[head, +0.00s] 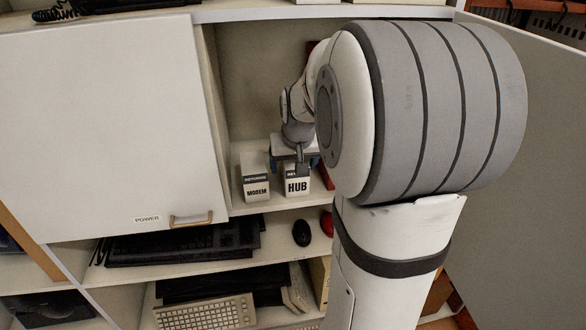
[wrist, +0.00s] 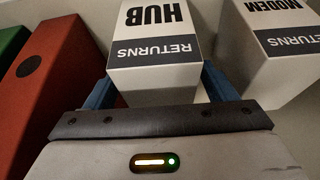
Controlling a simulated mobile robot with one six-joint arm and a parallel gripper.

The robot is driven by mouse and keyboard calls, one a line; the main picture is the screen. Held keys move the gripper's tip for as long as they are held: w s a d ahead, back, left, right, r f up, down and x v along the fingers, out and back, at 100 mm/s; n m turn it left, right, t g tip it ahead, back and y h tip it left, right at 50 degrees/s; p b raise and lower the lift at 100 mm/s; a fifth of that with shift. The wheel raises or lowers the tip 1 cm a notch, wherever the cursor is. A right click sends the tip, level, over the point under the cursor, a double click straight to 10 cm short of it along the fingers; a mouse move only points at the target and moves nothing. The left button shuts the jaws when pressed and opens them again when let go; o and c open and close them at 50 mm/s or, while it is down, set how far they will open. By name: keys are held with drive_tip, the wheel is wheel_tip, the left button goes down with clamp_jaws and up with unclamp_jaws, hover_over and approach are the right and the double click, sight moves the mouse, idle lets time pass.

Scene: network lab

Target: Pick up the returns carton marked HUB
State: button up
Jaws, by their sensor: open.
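The white HUB carton (head: 297,187), with a dark band above its label, stands on the cupboard shelf. In the wrist view the HUB carton (wrist: 156,32) appears upside down, its band reading RETURNS. My gripper (head: 297,155) is over the carton, partly hidden by my arm in the head view. In the wrist view my open gripper (wrist: 160,84) has one blue finger at each side of the carton's near end. I cannot tell whether either finger touches it.
A similar MODEM carton (head: 256,190) stands close beside the HUB carton, with a narrow gap. Red (wrist: 62,72) and green (wrist: 12,42) upright items stand on the other side. A POWER door (head: 105,115) is at left. Keyboards (head: 205,313) and a black mouse (head: 302,233) lie below.

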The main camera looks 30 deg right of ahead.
drive_tip(key=c, duration=1.2)
